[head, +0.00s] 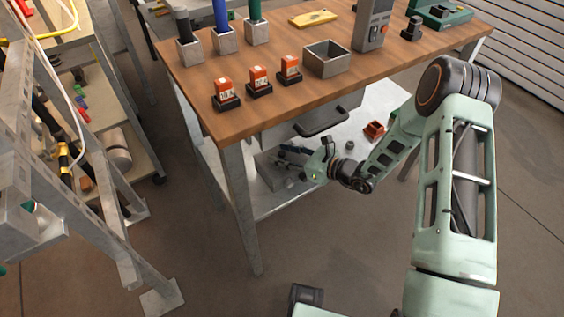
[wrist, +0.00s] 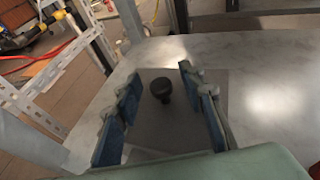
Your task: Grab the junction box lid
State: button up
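A flat grey square plate with a dark round knob, which looks like the junction box lid (wrist: 150,128), lies on the pale lower shelf in the wrist view. Its knob (wrist: 161,90) stands up between my fingers, with no visible contact. My gripper (wrist: 161,74) is open, with one blue-padded finger on each side of the knob. In the head view my gripper (head: 287,156) is below the tabletop, over the grey plate (head: 266,172), which it partly hides. The gap between fingers and knob is hard to judge there.
The wooden tabletop (head: 205,90) overhangs the shelf, with a drawer handle (head: 320,122) near my arm. A table leg (head: 240,205) stands to the left. A small orange-red box (head: 374,130) is on the shelf. An open grey box (head: 327,58) sits on the tabletop.

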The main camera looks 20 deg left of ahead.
jog(key=shift+a, duration=0.1)
jog(key=shift+c, duration=0.3)
grip_shut()
jog(key=shift+r, duration=0.1)
